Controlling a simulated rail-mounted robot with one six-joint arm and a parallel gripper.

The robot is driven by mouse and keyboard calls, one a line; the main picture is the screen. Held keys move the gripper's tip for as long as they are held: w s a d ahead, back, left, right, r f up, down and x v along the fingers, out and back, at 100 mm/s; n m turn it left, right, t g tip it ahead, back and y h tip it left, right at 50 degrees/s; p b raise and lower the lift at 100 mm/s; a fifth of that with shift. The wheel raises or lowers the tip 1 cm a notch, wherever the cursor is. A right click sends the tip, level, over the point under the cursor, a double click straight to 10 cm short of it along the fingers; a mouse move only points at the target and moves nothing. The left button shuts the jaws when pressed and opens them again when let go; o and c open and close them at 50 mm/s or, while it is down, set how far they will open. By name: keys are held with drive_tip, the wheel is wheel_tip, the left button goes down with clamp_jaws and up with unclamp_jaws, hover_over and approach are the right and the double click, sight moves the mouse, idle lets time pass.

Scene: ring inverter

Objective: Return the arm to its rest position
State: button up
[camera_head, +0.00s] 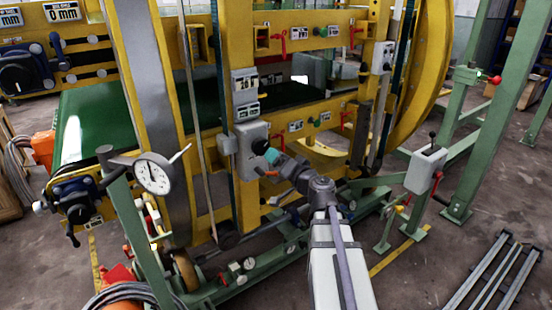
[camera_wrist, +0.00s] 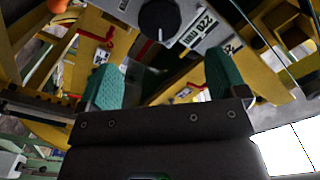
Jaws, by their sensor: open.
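My gripper (camera_head: 273,157) is at the end of my outstretched arm, in front of a grey control box on the yellow machine frame. In the wrist view my gripper (camera_wrist: 160,88) shows two teal fingers spread wide apart with nothing between them. A grey box with a black rotary knob (camera_wrist: 159,19) lies beyond the fingertips. In the head view the grey control box (camera_head: 250,150) is partly covered by my gripper. I cannot tell whether a fingertip touches it.
Yellow uprights and rails of the machine (camera_head: 245,205) stand close around my gripper. A grey box on a green post (camera_head: 425,168) stands to the right of my arm. A dial gauge (camera_head: 154,175) is at left. Metal rails (camera_head: 490,275) lie on the floor at right.

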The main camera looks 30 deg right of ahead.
idle(0.3)
drive_tip(key=s+a+f+n+g+y+p, duration=0.4)
drive_tip(key=s+a+f+g, duration=0.45)
drive_tip(key=a+g, duration=0.3)
drive_tip(key=s+a+r+n+g+h+p, duration=0.2)
drive_tip(key=s+a+n+g+h+p, duration=0.2)
drive_tip(key=a, duration=0.6)
drive_tip(key=s+g+h+p, duration=0.1)
drive_tip(key=s+g+p, duration=0.1)
drive_tip(key=s+p, duration=0.1)
drive_tip(key=shift+s+a+h, duration=0.2)
drive_tip(key=shift+a+h, duration=0.05)
drive_tip(key=shift+h, duration=0.15)
drive_tip(key=shift+r+g, duration=0.1)
drive_tip(key=shift+g, duration=0.15)
idle(1.2)
